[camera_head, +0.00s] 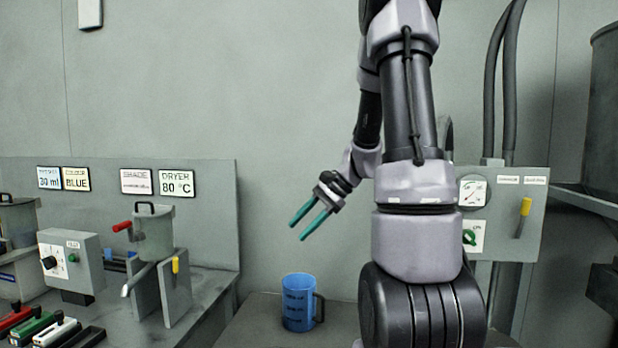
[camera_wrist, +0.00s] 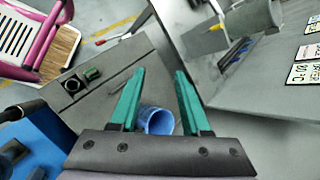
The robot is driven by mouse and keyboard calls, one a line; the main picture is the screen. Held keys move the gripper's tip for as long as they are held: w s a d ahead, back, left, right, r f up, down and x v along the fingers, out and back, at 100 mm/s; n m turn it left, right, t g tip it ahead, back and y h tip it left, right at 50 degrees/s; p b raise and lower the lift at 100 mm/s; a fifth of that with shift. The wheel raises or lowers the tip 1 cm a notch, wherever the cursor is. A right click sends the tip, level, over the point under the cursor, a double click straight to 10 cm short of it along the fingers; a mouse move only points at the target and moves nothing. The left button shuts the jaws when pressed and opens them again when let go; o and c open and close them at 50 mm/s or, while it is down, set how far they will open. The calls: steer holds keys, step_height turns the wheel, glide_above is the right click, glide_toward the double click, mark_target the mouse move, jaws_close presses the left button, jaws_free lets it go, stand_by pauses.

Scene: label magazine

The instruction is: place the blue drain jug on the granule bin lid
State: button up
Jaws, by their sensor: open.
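The blue drain jug (camera_head: 297,303) stands upright on a flat grey top (camera_head: 258,322), its dark handle on the right in the head view. I cannot tell for sure whether this grey top is the granule bin lid. My gripper (camera_head: 299,230) is open and empty. It hangs above the jug with a clear gap, its two green fingers pointing down to the left. In the wrist view the jug (camera_wrist: 157,121) shows beyond the spread fingers (camera_wrist: 160,72), partly hidden by the gripper's body.
To the left is a bench with a grey hopper (camera_head: 154,235), a dial box (camera_head: 70,262) and coloured blocks (camera_head: 45,330). A panel with a gauge and a yellow lever (camera_head: 525,207) is at the right. A pink rack (camera_wrist: 32,42) shows in the wrist view.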

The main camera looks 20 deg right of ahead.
steer(key=s+a+r+n+t+h, duration=0.2)
steer(key=s+r+n+h, duration=0.1)
steer(key=s+r, duration=0.4)
steer(key=s+a+r+n+t+h, duration=0.2)
steer(key=s+a+r+n+h, duration=0.1)
steer(key=s+r+n, duration=0.3)
steer(key=s+r, duration=0.2)
steer(key=s, duration=0.1)
steer(key=shift+s+a+r, duration=0.15)
steer(key=shift+s+a, duration=0.05)
steer(key=shift+s, duration=0.15)
